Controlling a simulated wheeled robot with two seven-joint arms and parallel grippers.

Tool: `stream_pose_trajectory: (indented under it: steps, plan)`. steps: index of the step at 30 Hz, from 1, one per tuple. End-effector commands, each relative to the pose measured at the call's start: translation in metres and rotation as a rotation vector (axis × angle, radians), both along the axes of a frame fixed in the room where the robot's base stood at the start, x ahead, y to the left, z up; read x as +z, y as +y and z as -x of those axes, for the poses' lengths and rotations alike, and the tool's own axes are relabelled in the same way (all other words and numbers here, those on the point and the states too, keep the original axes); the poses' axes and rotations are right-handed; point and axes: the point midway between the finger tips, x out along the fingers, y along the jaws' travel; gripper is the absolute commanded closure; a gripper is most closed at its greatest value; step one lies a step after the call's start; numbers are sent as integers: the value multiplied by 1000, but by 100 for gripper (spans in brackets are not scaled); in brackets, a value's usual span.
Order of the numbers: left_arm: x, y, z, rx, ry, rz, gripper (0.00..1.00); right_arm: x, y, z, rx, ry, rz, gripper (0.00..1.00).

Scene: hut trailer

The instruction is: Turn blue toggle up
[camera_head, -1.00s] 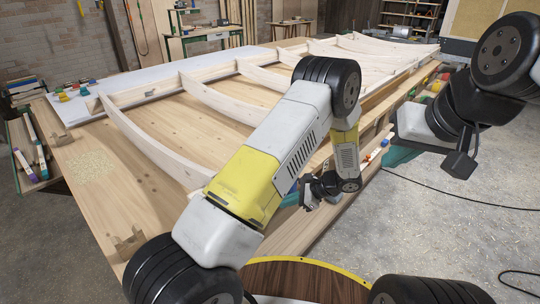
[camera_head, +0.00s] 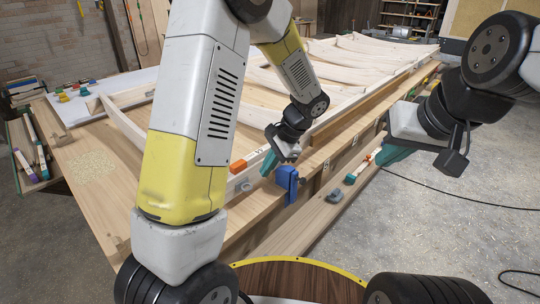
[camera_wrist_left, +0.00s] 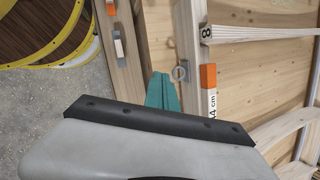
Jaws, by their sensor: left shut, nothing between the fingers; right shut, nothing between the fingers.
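The blue toggle (camera_head: 287,180) is mounted at the near long edge of the wooden table in the head view. Its upper part stands at the edge and its lower part hangs against the side; its exact tilt is hard to tell. My left gripper (camera_head: 268,164) has teal fingers, shut and empty, just left of and above the toggle, seemingly apart from it. The shut teal fingers also show in the left wrist view (camera_wrist_left: 163,92), where I cannot make out the blue toggle. My right gripper (camera_head: 392,155) is shut and empty, off to the right over the floor.
An orange block (camera_head: 238,166) and a grey fitting (camera_head: 245,186) sit left of the toggle. A lower plank (camera_head: 312,218) along the table side carries a small grey item (camera_head: 335,196). Pale curved ribs cover the tabletop. The floor at right is open, crossed by a cable.

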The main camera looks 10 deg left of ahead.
Motion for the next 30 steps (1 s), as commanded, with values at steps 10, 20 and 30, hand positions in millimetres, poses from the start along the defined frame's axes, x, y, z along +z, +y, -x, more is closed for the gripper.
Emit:
stream_pose_trajectory:
  steps: [10, 20, 30]
  plan:
    - [14, 4, 7, 42, -25, 40, 100, 0, 0, 0, 0, 0, 0, 100]
    - [21, 6, 9, 57, -36, 55, 100, 0, 0, 0, 0, 0, 0, 100]
    - [106, 28, 66, 324, -220, 324, 100, 0, 0, 0, 0, 0, 0, 100]
